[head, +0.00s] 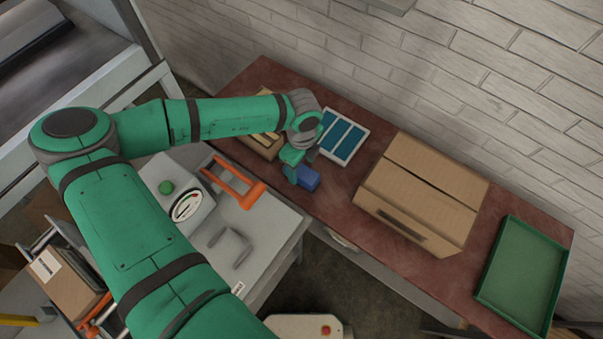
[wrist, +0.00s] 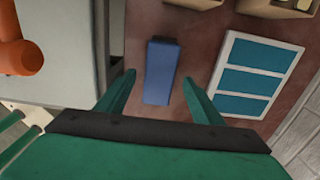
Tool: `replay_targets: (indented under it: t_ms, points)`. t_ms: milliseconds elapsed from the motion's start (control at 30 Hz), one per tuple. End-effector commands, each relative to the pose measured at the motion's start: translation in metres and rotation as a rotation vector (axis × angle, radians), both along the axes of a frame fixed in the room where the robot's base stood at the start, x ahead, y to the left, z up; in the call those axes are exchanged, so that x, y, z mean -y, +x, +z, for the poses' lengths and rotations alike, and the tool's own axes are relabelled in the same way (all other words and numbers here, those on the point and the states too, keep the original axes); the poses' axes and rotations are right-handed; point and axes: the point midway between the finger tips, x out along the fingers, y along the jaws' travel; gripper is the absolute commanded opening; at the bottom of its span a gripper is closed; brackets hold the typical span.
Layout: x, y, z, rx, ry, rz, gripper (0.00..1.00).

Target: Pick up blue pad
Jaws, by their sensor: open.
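The blue pad (head: 308,179) is a small blue block on the dark red bench top (head: 333,192). In the wrist view the blue pad (wrist: 160,73) lies lengthwise just beyond the fingers, between their lines. My gripper (head: 296,172) is open and empty close beside the pad in the head view. In the wrist view both green fingers of my gripper (wrist: 160,98) are spread wide, one to each side of the pad's near end. I cannot tell how high the fingertips are above the bench.
A white tray with blue panels (head: 343,135) lies right of the pad. A cardboard box (head: 420,195) and a green tray (head: 522,277) stand farther right. A grey machine with an orange handle (head: 236,184) stands left. A brick wall runs behind the bench.

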Motion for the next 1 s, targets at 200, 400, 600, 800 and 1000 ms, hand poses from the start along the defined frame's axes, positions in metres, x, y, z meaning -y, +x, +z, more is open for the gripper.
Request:
replay_targets:
  t_ms: [200, 400, 600, 800, 1000]
  points:
    - [-0.001, -0.001, -0.031, -0.002, 0.001, -0.003, 0.61]
    - [-0.001, -0.001, -0.045, -0.002, 0.0, -0.002, 0.61]
    - [-0.001, -0.001, -0.045, -0.001, 0.0, -0.001, 0.61]
    - [-0.001, -0.001, -0.045, -0.001, 0.0, -0.002, 0.15]
    - [-0.001, -0.001, -0.045, -0.001, -0.001, -0.002, 0.14]
